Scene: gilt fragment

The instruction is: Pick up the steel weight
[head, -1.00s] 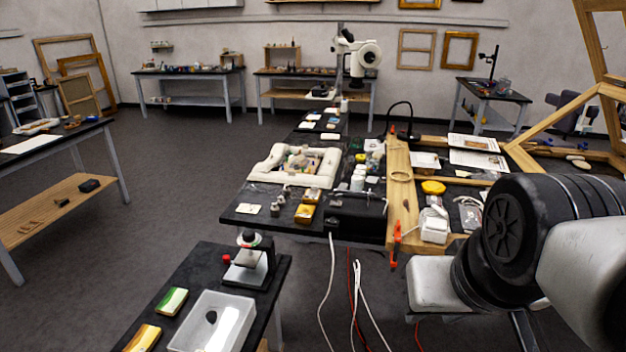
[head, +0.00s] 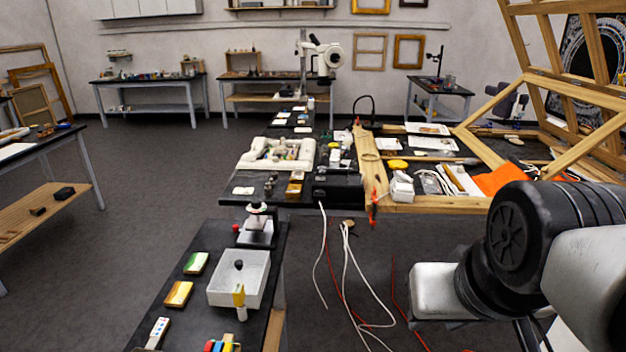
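Several small grey metallic pieces (head: 270,184) stand near the left front corner of the long black worktable (head: 228,197). One may be the steel weight, but they are too small to tell. They are beside yellow-topped blocks (head: 294,189) and below the white padded tray (head: 254,160). My arm fills the lower right of the head view. My gripper is out of view, so its state and any contact are hidden.
A nearer black table (head: 200,325) holds a white bin (head: 259,295), a small press-like device (head: 257,226) and coloured blocks (head: 179,294). Cables (head: 350,280) lie on the floor in front of the worktable. Wooden framing (head: 465,203) juts out at right. Floor at left is open.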

